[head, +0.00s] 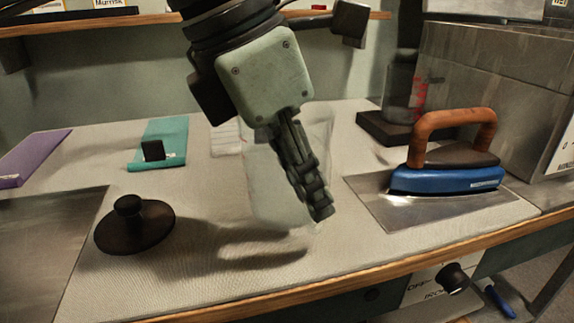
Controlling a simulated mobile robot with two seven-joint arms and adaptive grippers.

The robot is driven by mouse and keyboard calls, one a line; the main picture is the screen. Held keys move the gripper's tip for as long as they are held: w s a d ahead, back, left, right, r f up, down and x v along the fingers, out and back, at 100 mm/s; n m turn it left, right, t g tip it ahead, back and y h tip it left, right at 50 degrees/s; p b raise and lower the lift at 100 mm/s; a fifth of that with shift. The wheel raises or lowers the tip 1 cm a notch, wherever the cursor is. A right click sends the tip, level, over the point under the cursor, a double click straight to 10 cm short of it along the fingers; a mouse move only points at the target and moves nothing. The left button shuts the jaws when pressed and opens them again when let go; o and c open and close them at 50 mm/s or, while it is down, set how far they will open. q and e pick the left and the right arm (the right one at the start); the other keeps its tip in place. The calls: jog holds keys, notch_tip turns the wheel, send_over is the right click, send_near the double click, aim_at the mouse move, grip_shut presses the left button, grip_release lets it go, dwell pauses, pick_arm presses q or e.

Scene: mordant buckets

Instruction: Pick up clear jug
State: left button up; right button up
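The clear jug (262,190) is faint and see-through, near the middle of the worktop in the head view. My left gripper (318,205) comes down from the top, with its dark fingers in front of or against the right part of the jug. The fingers overlap edge-on, so I cannot tell whether they are open or shut on the jug. A soft shadow lies on the worktop just below the jug's base; whether the base touches the worktop is unclear. My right gripper is not in view.
A blue iron (447,180) with a brown handle rests on a metal plate (390,211) at right. A black knobbed lid (134,229) lies at left. Teal (160,134) and purple (35,155) items lie behind. A grey metal box (490,85) stands back right.

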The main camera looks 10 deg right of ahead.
aim_at(316, 228)
pick_arm(q)
jog(key=x, duration=0.3)
jog(key=shift+d+f, duration=0.1)
jog(key=shift+f, duration=0.05)
grip_shut()
